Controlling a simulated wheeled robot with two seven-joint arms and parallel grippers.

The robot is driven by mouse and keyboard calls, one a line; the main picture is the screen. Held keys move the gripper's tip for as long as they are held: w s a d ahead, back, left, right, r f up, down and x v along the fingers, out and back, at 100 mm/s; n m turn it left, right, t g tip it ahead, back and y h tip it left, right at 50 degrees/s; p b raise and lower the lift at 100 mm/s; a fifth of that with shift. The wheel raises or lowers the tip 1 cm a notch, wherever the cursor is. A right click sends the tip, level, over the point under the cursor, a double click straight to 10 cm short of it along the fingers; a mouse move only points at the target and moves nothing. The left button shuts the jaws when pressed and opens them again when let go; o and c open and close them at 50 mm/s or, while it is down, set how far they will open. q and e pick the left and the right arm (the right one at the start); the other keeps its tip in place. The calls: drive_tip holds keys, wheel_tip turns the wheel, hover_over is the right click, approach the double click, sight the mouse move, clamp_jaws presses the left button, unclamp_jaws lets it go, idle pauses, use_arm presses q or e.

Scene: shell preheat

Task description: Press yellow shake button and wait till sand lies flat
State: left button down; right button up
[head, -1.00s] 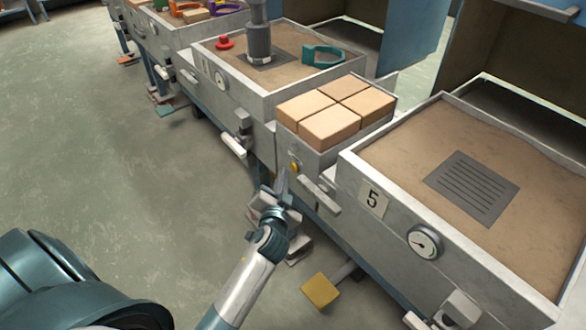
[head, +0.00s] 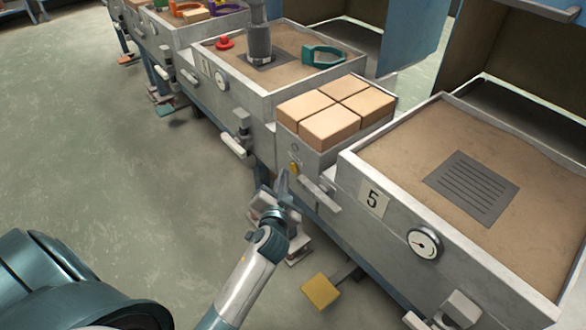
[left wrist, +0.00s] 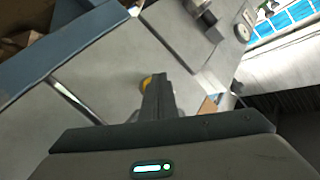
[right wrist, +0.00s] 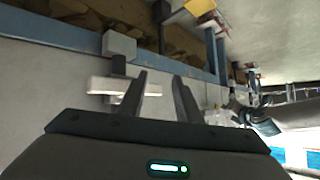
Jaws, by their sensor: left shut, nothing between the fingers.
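The yellow button (head: 294,168) sits on the front wall below several tan blocks, left of the box marked 5. My left gripper (head: 281,182) is shut and empty, its tips just below the button. In the left wrist view the yellow button (left wrist: 146,83) is partly hidden behind the shut fingers (left wrist: 158,77); I cannot tell whether they touch it. The sand (head: 400,150) in box 5 looks mostly smooth, with slight unevenness, around a slotted dark plate (head: 472,188). My right gripper (right wrist: 160,78) is open and empty, near a pale handle (right wrist: 122,87).
Tan blocks (head: 332,110) stand beside box 5. A gauge (head: 425,243) and several handles stick out from the front walls. A yellow pedal (head: 321,291) is low near the floor. Another sand box (head: 300,72) is farther back. The floor (head: 120,150) at left is clear.

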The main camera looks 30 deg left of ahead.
use_arm(q)
drive_tip(key=shift+w+d, duration=0.1)
drive_tip(key=shift+w, duration=0.1)
idle(0.5)
drive_tip(key=shift+w+d, duration=0.1)
drive_tip(key=shift+w, duration=0.1)
drive_tip(key=shift+w+d, duration=0.15)
drive_tip(key=shift+w, duration=0.25)
idle(0.9)
drive_tip(key=shift+s, duration=0.15)
drive_tip(key=shift+s+a+p, duration=0.3)
drive_tip(key=shift+s, duration=0.35)
drive_tip(key=shift+s+a, duration=0.1)
drive_tip(key=shift+s, duration=0.05)
drive_tip(key=shift+s+a+p, duration=0.2)
drive_tip(key=shift+s+a, duration=0.1)
drive_tip(key=shift+s, duration=0.4)
drive_tip(key=shift+s+a+p, duration=0.2)
drive_tip(key=shift+s+a, duration=0.05)
drive_tip(key=shift+s, duration=0.5)
drive_tip(key=shift+s+a+p, duration=0.2)
drive_tip(key=shift+s+a, duration=0.1)
drive_tip(key=shift+s, duration=0.4)
